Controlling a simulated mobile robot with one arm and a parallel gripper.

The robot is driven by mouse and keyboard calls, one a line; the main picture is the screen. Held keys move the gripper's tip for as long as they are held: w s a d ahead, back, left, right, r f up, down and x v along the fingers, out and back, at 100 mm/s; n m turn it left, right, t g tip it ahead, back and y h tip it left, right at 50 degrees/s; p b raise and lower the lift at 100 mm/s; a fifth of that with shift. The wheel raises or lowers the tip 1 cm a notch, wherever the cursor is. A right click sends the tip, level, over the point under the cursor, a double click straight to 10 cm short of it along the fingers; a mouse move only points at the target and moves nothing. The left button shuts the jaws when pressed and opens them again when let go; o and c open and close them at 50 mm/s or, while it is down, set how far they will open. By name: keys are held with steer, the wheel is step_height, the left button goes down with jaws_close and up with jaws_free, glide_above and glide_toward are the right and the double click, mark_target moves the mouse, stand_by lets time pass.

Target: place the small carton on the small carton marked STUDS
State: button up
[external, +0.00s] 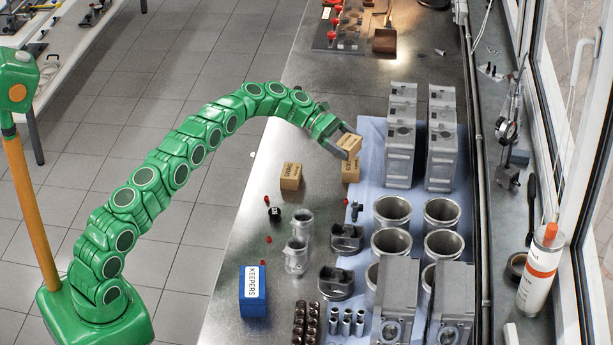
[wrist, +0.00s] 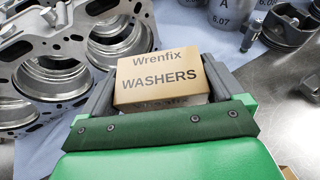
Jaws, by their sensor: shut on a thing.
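My gripper (external: 343,142) is shut on a small tan carton (external: 351,143). In the wrist view this carton (wrist: 158,82) reads "Wrenfix WASHERS" and sits level between the two grey fingers. In the external view a second small carton (external: 351,170) stands on the bench just below the held one, partly hidden by it and the gripper. I cannot tell whether the two touch. A third small carton (external: 290,177) stands on the bench to the left. The print on these two is too small to read surely, so I cannot tell which is marked STUDS.
Grey engine blocks (external: 401,150) stand on a blue mat (external: 370,135) close to the right of my gripper. Cylinder liners (external: 391,211), pistons (external: 346,238) and a blue KEEPERS box (external: 252,291) are nearer the front.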

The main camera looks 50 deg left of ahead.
steer(key=shift+w+f, duration=0.6)
steer(key=shift+w+f, duration=0.15)
steer(key=shift+f, duration=0.1)
steer(key=shift+a+f, duration=0.1)
steer(key=shift+f, duration=1.4)
steer(key=shift+f, duration=0.15)
steer(key=o, duration=0.9)
steer(key=shift+c, duration=0.2)
